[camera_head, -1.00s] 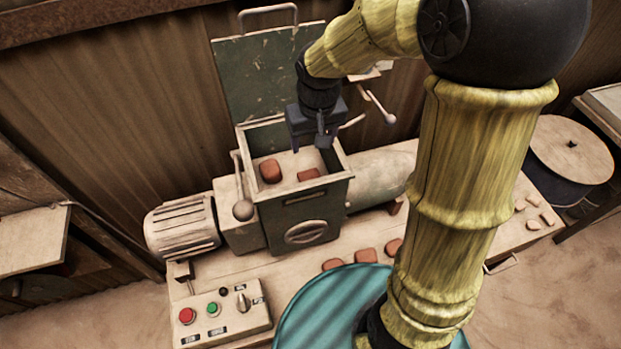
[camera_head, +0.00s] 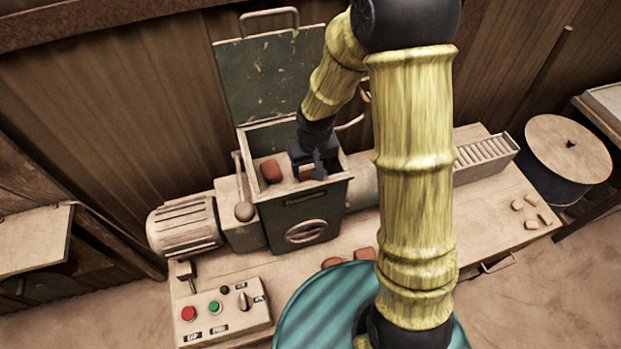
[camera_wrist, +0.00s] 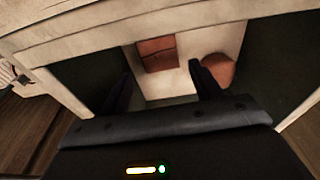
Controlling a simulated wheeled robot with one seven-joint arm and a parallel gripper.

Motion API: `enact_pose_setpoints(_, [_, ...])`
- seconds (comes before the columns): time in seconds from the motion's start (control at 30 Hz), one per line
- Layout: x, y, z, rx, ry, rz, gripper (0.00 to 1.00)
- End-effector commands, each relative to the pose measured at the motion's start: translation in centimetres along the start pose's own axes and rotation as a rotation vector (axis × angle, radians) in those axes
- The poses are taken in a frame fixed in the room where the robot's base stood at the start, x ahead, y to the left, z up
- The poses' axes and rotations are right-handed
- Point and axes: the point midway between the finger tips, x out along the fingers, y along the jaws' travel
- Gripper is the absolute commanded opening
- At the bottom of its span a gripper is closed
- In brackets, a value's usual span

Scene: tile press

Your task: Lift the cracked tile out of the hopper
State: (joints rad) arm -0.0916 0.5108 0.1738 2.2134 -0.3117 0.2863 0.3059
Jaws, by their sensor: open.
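The hopper (camera_head: 304,197) is an open-topped dark green box with a pale rim, its lid (camera_head: 268,75) raised behind it. Two red-brown tiles lie on its pale floor. In the wrist view, one tile (camera_wrist: 157,54) has a dark line across it, like a crack, and lies ahead of the gap between my fingers. The other, rounder tile (camera_wrist: 218,69) is partly hidden by the right finger. In the head view one tile (camera_head: 271,171) shows at the left; the other (camera_head: 306,173) is partly covered by my gripper (camera_head: 318,169). My gripper is open and empty, inside the hopper mouth (camera_wrist: 162,86).
A lever (camera_head: 242,205) and motor (camera_head: 183,227) stand left of the hopper. A control box (camera_head: 222,313) with red and green buttons is in front. Loose tiles (camera_head: 364,254) lie on the bench near my base. The hopper walls are close around my gripper.

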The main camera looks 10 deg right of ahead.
Motion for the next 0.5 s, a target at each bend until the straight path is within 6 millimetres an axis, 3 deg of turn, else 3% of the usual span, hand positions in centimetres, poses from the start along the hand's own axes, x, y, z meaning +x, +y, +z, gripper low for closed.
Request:
enact_pose_setpoints(0.23, [0.7,0.0,0.1,0.0,-0.004,0.0,0.64])
enact_pose_setpoints(0.5, [3.7,0.1,0.3,-0.001,-0.005,0.0,0.64])
